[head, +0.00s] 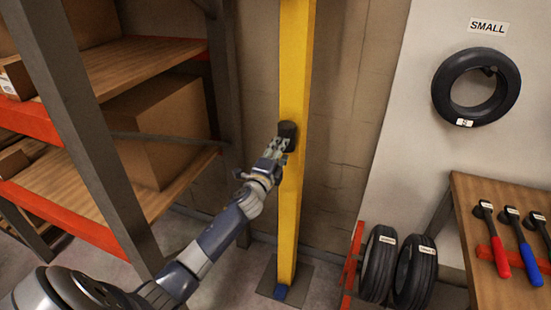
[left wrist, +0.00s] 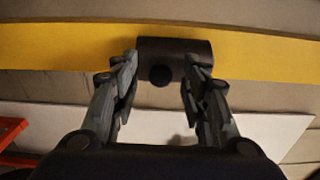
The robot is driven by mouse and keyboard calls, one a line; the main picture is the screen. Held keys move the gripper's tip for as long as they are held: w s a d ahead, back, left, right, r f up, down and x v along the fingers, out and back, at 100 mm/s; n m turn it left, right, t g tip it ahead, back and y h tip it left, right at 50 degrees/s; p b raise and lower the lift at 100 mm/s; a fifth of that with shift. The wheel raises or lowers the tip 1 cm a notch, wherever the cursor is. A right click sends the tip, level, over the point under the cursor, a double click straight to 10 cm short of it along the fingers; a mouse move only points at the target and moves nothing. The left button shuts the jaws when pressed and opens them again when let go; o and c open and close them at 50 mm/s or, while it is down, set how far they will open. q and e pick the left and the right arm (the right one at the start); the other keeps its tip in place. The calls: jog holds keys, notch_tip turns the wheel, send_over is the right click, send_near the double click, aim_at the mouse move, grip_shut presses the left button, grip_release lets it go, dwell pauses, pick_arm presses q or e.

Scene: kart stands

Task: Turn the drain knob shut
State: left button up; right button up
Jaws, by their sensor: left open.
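A dark round knob (head: 287,130) is mounted on the yellow post (head: 296,60) in the head view. In the left wrist view the dark knob (left wrist: 175,52) sits against the yellow post, with a small round dark part at its lower middle. My left gripper (head: 277,148) is open at the knob, and in the left wrist view its fingers (left wrist: 161,75) stand on either side of it. I cannot tell whether the fingers touch the knob. My right gripper is not in view.
Metal shelving with boxes (head: 150,120) stands to the left. A small tire (head: 476,87) hangs on the white panel. Two tires stand on a red rack (head: 352,255). Mallets lie on the wooden table (head: 480,280) at right. A wall is behind the post.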

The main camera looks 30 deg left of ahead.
pick_arm(q)
jog(key=v, duration=1.1)
jog(key=shift+s, duration=0.4)
jog(key=shift+d, duration=0.15)
